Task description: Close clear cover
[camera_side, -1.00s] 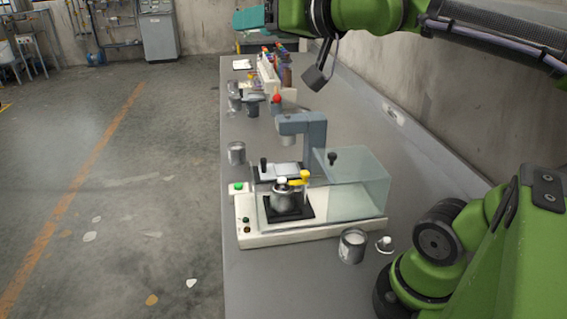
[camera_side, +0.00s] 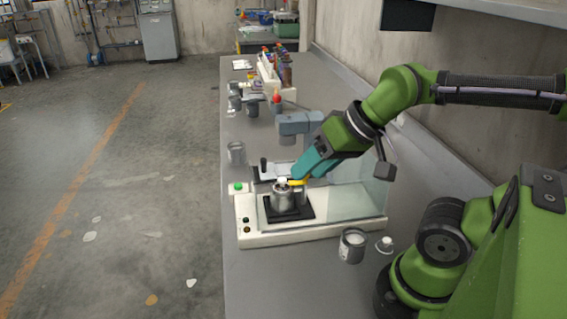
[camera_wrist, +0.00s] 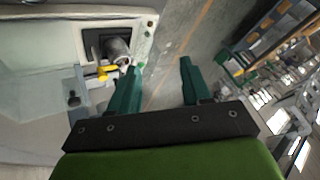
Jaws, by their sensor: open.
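The clear cover (camera_side: 372,198) sits at the right end of the cream machine base (camera_side: 312,235), leaving the metal pot (camera_side: 282,198) on its black pad uncovered at the left. My arm hides much of the cover and its knob in the side view. In the wrist view a black knob (camera_wrist: 73,99) shows left of my fingers, apart from them. My gripper (camera_side: 303,172) is above the machine, its teal fingers near the yellow clamp (camera_side: 299,182). In the wrist view my gripper (camera_wrist: 158,72) is open, with nothing between its fingers. The yellow clamp (camera_wrist: 107,72) is beside the left finger.
An open can (camera_side: 352,246) and a white-capped item (camera_side: 384,244) stand before the machine's right end. A blue-grey stand (camera_side: 298,124) rises behind the machine.

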